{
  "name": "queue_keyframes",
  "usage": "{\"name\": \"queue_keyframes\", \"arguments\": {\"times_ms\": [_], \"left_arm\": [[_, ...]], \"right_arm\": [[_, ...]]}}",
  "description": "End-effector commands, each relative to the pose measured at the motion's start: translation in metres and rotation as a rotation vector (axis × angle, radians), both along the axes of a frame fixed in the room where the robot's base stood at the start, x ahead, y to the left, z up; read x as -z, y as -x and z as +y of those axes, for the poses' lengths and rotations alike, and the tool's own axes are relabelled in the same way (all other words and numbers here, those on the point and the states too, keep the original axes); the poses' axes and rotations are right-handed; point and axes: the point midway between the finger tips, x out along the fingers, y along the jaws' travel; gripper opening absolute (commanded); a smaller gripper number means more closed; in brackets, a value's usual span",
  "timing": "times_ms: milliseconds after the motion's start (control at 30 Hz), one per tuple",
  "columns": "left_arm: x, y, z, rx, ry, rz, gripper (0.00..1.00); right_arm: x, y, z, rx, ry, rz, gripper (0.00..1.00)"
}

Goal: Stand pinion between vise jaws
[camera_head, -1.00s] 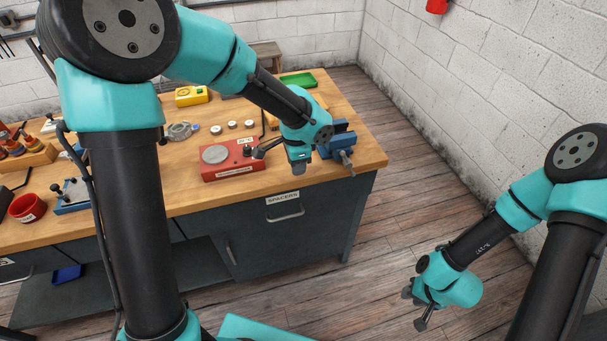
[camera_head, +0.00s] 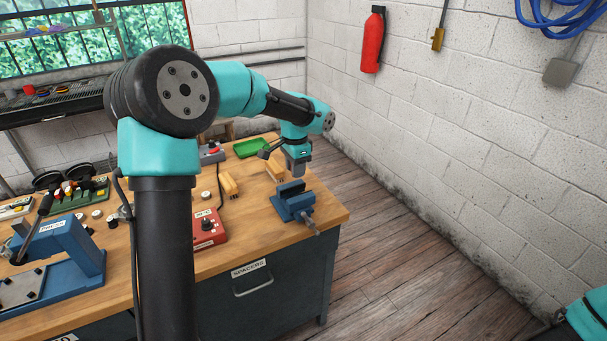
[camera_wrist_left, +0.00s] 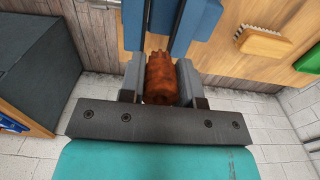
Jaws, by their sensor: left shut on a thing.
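The pinion (camera_wrist_left: 160,80) is a rust-brown toothed cylinder in the left wrist view. My left gripper (camera_wrist_left: 160,88) is shut on it, with one grey finger on each side. In the head view my left gripper (camera_head: 297,170) points down just above the blue vise (camera_head: 292,207) near the bench's right end. The pinion cannot be made out there. In the left wrist view the blue vise (camera_wrist_left: 197,20) shows beyond the pinion, with a dark gap between its blue parts. I cannot tell whether the pinion touches the vise. My right gripper is outside the picture.
A tan brush-like block (camera_wrist_left: 262,44) lies beside the vise. A green tray (camera_head: 256,147) is behind. A red box with a knob (camera_head: 208,229) stands left of the vise, and a blue press (camera_head: 62,250) farther left. The bench's right edge is close to the vise.

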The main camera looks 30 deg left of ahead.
Motion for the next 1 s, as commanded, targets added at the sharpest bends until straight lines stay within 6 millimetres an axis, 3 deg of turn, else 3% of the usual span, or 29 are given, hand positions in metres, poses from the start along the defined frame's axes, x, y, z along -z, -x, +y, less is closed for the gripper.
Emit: {"name": "queue_keyframes", "arguments": {"times_ms": [433,1000], "left_arm": [[0.006,0.000,-0.001,0.001,0.000,0.000,0.04],[0.045,0.000,-0.001,0.002,-0.001,0.001,0.04]], "right_arm": [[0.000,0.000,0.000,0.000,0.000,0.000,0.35],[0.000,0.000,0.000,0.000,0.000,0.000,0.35]]}}
